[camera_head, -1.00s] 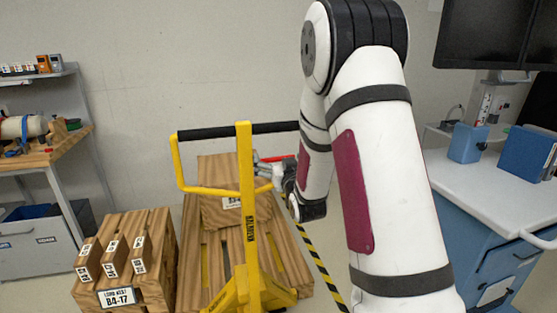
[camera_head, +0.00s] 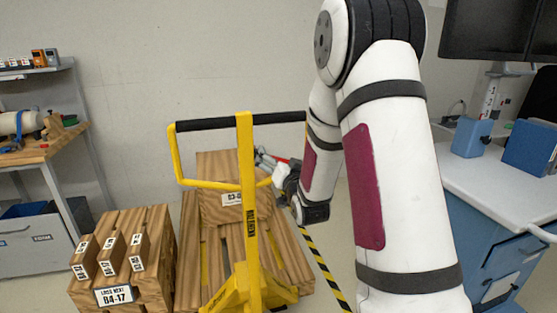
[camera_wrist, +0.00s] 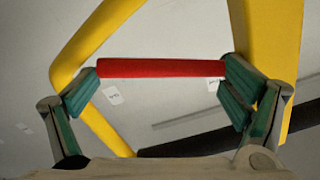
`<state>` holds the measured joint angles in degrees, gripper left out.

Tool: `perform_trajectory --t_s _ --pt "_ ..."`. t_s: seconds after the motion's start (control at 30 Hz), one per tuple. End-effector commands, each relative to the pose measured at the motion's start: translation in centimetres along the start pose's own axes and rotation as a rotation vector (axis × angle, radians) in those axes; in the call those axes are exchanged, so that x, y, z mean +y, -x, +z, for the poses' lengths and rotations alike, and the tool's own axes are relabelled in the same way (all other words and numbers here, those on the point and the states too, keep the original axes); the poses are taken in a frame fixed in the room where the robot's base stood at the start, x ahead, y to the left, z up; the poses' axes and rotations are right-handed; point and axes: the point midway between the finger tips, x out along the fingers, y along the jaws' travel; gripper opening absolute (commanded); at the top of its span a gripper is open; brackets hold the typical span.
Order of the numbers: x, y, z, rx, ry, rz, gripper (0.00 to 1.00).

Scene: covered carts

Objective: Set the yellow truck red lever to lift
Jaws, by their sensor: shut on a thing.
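The yellow truck (camera_head: 252,215) stands in the middle of the head view, with a black-topped handle loop. Its red lever (camera_wrist: 160,68) lies crosswise in the wrist view, between the truck's yellow bars. In the head view only a small bit of red shows near the handle. My gripper (camera_wrist: 161,75) has one green-padded finger at each end of the lever and is shut on it lengthwise. In the head view my gripper (camera_head: 275,172) is partly hidden, just right of the yellow upright, inside the lower right of the loop.
A wooden pallet (camera_head: 290,245) with a labelled crate (camera_head: 214,176) sits behind the truck. A wooden stand (camera_head: 125,225) with several small blocks is at left. A workbench (camera_head: 50,148) is at far left, and a blue cart (camera_head: 500,235) is at right, close to my arm.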

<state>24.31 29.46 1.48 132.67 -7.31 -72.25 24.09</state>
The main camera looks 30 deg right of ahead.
Motion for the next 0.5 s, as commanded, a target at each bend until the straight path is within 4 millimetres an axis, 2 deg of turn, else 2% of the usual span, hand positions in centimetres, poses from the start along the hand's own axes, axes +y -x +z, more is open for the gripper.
perform_trajectory --t_s 0.23,0.27,0.3,0.5 --pt "-0.06 0.02 0.06 -0.002 -0.010 0.000 0.43" --pt "-0.06 0.02 0.06 -0.002 -0.010 0.000 0.97" --pt "-0.06 0.02 0.06 -0.002 -0.009 0.000 1.00" --pt "-0.09 0.02 0.08 -0.002 -0.007 -0.001 1.00"
